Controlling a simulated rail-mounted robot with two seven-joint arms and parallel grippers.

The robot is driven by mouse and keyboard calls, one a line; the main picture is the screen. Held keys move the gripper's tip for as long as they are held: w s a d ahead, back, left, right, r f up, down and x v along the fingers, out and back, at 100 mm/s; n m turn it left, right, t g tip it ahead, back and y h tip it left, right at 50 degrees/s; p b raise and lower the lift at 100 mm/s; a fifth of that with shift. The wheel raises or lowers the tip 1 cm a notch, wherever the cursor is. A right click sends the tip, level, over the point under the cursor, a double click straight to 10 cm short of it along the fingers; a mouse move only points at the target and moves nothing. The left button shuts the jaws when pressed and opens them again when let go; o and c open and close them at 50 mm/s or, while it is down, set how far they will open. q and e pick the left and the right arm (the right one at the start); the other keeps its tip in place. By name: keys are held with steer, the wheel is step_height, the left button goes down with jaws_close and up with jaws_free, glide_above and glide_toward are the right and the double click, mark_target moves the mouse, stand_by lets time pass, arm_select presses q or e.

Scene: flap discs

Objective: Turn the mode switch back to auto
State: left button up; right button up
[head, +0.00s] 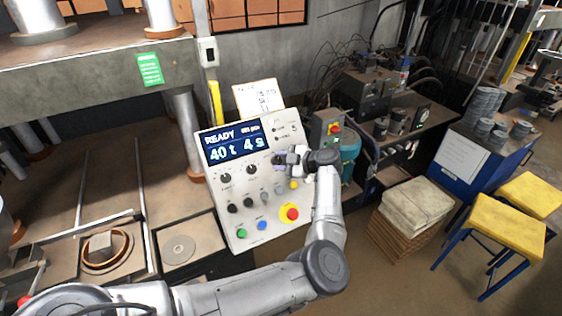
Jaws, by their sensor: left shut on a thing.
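The white control panel (247,243) stands in the middle of the head view, its screen (234,143) reading "READY", "40 t" and "4 s". My left gripper (279,158) is at the panel's right side, just right of and below the screen. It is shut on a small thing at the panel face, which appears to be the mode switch. The fingers and wrist cover that switch, so its pointer and setting cannot be read. My right gripper is not in view.
Two dark knobs (224,178) sit below the screen. Lower are several small knobs, a yellow button (294,184), a red emergency stop (291,213), a green button (241,233) and a blue one (262,225). A yellow stool (502,232) and stacked sacks (418,207) stand right.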

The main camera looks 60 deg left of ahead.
arm_select(q)
steer(key=shift+c, duration=0.4)
steer(key=shift+f+b, duration=0.1)
steer(key=shift+b, duration=0.2)
steer(key=n+h+b, duration=0.1)
steer(key=n+b, duration=0.1)
steer(key=b, duration=0.1)
steer(key=shift+n+h, duration=0.4)
steer(key=shift+n+h+b, duration=0.3)
steer(key=shift+n+b, duration=0.15)
steer(key=shift+n, duration=0.05)
steer(key=shift+r, duration=0.2)
steer(key=o, duration=0.9)
steer(key=shift+c, duration=0.2)
steer(key=b+v, duration=0.3)
steer(key=v, duration=1)
steer(key=shift+w+d+r, duration=0.15)
steer(key=shift+w+r, duration=0.05)
steer(key=shift+w, duration=0.2)
